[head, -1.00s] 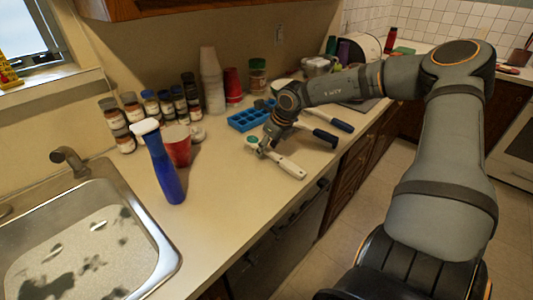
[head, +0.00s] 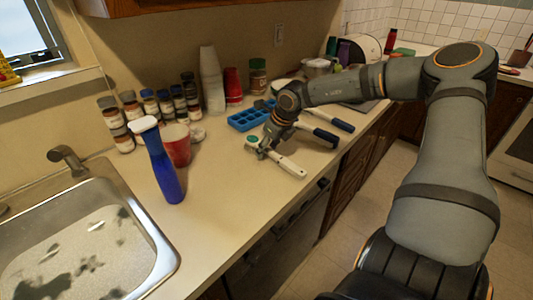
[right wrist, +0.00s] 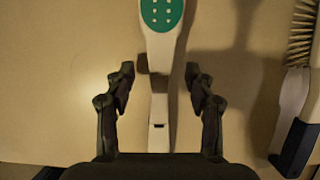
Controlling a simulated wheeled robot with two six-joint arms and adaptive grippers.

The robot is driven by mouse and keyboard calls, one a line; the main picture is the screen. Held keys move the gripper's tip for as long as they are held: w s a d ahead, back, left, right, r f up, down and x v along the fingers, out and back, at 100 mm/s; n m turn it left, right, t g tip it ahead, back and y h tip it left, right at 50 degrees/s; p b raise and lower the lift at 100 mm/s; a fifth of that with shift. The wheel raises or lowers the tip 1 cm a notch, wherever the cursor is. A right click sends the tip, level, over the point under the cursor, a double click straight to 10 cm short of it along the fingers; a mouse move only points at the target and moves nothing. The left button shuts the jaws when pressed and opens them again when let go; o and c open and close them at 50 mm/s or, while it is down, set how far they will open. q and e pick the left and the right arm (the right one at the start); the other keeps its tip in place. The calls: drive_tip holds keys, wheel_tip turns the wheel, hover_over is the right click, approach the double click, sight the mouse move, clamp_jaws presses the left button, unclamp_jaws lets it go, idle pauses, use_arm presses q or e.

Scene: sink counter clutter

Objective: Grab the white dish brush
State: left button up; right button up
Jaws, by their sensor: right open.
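The white dish brush (head: 289,166) lies on the counter below my right gripper, its white handle angled toward the front edge. In the right wrist view its green-topped head is at the top edge and its white handle (right wrist: 159,105) runs down between the fingers. My right gripper (head: 262,153) is open over the brush. In the right wrist view its two fingers (right wrist: 158,82) stand on either side of the handle, with a gap on both sides. My left gripper is not in view.
Brushes with dark blue handles (head: 325,138) lie just right of the gripper; one with bristles (right wrist: 299,90) shows in the wrist view. A blue tray (head: 240,122) is behind. The counter front is clear.

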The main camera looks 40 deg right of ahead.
clamp_jaws()
idle(0.4)
